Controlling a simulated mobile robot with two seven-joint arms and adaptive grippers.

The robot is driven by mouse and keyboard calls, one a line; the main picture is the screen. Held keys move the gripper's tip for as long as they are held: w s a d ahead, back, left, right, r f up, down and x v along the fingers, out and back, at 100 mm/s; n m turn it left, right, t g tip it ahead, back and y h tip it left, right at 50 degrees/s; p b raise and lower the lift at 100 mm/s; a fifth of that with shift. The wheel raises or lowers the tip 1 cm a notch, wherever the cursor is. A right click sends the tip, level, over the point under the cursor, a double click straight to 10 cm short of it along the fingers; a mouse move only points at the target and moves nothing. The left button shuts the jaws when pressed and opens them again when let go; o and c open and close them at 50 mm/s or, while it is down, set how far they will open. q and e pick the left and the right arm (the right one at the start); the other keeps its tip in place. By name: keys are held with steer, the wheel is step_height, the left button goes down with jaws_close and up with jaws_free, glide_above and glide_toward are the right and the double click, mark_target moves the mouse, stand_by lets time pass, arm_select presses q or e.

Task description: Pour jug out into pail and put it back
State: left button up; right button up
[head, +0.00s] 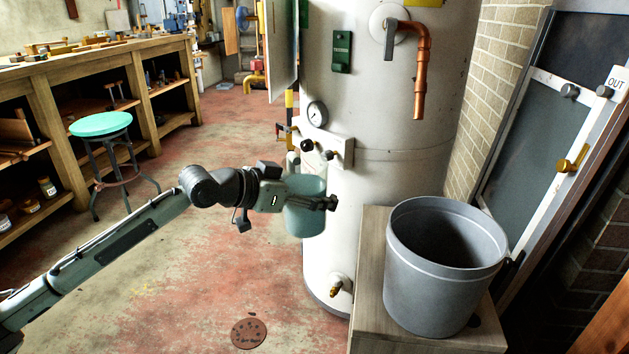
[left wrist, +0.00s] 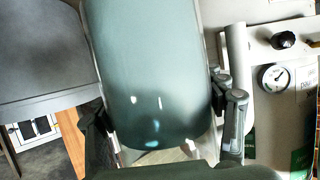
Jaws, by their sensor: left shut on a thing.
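The jug (head: 305,220) is a teal, smooth vessel, about upright in the head view, in front of the white tank. My left gripper (head: 318,202) is shut on it, with its fingers across the jug's side. In the left wrist view the jug (left wrist: 150,70) fills the middle, between the two fingers of my left gripper (left wrist: 165,118). The jug's contents are hidden. The pail (head: 430,295) is grey and open-topped, to the right of the jug and apart from it. Its inside is dark and I cannot tell what it holds. My right gripper is not in view.
The pail stands on a wooden stand (head: 371,285) beside the white tank (head: 385,150). A copper pipe (head: 421,75), a gauge (head: 317,114) and a low tap (head: 341,286) stick out from the tank. A teal stool (head: 101,124) and workbench (head: 90,65) are at left. Open floor lies between.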

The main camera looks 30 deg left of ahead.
arm_select(q)
steer(key=s+d+f+n+t+y, duration=0.1)
steer(key=s+d+f+n+y, duration=0.4)
steer(key=s, duration=0.6)
step_height(320, 180, down, 2)
steer(key=d+y, duration=0.1)
steer(key=d, duration=0.2)
steer(key=shift+n+t, duration=0.3)
steer(key=shift+n, duration=0.1)
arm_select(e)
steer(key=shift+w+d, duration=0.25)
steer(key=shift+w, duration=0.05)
arm_select(q)
steer(key=shift+a, duration=0.1)
